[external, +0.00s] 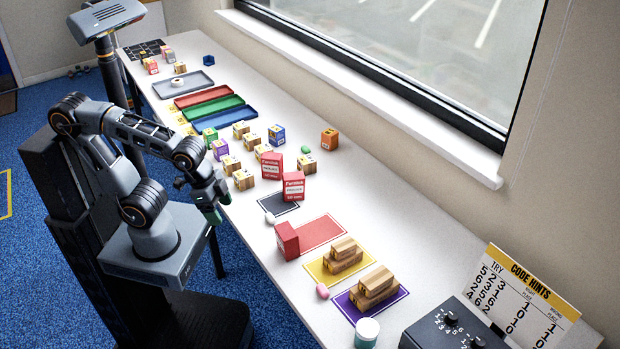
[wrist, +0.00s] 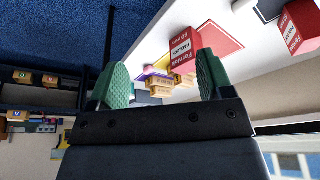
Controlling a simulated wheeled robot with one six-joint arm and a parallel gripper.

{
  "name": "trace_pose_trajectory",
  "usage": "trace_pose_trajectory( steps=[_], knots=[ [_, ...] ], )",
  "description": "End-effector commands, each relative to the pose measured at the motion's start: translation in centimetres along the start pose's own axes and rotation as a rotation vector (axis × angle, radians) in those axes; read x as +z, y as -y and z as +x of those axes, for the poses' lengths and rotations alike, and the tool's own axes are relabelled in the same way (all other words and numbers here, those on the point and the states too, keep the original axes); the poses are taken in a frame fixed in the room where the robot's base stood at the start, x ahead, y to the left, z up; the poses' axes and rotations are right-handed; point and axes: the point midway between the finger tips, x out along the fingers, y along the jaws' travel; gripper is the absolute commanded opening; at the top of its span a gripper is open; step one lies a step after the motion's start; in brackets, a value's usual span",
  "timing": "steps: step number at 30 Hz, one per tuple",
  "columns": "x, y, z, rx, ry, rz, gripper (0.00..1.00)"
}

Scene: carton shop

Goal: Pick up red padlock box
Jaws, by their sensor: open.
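Three red padlock boxes with white label bands stand on the white bench in the external view. One box (external: 272,165) is farthest back, a second box (external: 293,188) stands just in front of it, and a third box (external: 287,240) is at the left end of a red mat (external: 322,232). My gripper (external: 217,207) is open and empty, off the bench's left edge, apart from all three. In the wrist view, my gripper (wrist: 162,62) has its green fingers spread. The red-mat box (wrist: 185,48) appears beyond them, and another red box (wrist: 300,27) is at upper right.
Brown cartons sit on yellow (external: 315,270) and purple (external: 352,308) mats. A small dark mat (external: 285,205), several small cartons (external: 243,179) and coloured trays (external: 212,106) lie farther back. A black dial box (external: 440,330) is at front right. The right side beneath the window is mostly clear.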

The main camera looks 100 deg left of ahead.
Motion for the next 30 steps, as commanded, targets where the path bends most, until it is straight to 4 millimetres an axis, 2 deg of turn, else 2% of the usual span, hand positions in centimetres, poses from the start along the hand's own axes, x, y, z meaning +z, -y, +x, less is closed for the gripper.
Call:
trace_pose_trajectory(
  steps=[5,14,21,26,29,30],
  knots=[
    [0.0,0.0,0.0,0.0,0.0,0.0,0.73],
    [0.0,0.0,0.0,0.0,0.0,0.0,1.0],
    [-0.1,-0.2,-0.3,0.003,0.001,0.01,1.0],
    [0.0,-2.3,0.1,0.025,0.112,0.093,1.0],
    [0.9,-4.8,1.4,0.059,0.252,0.152,1.0],
    [1.2,-6.3,2.1,0.085,0.292,0.162,1.0]
  ],
)
